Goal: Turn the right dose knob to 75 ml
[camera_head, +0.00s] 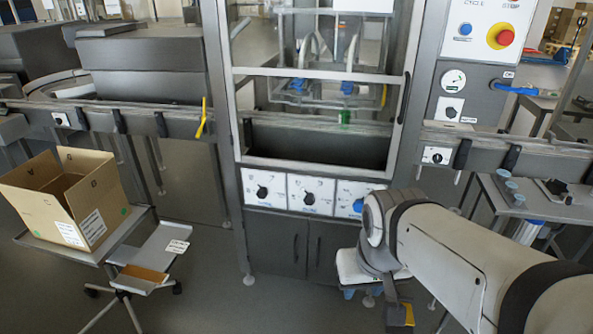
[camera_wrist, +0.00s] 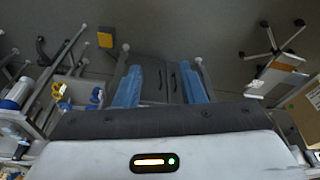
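Three white dial panels sit in a row on the front of the filling machine, under its glass window. The left one has a black knob (camera_head: 262,191) and the middle one a black knob (camera_head: 309,197). The right one has a blue knob (camera_head: 358,205), close to my arm, which covers the panel's right edge. The dial numbers and labels are too small to read. My gripper (camera_wrist: 161,82) has two blue fingers, set well apart and empty in the wrist view. In the head view it hangs low in front of the cabinet, partly hidden by my arm, apart from the knobs.
Grey cabinet doors (camera_head: 275,243) are below the dials. An open cardboard box (camera_head: 90,205) stands on a wheeled stand at left. A red emergency button (camera_head: 505,38) and small knobs are on the right column. A yellow item (camera_head: 408,314) is low beside my arm.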

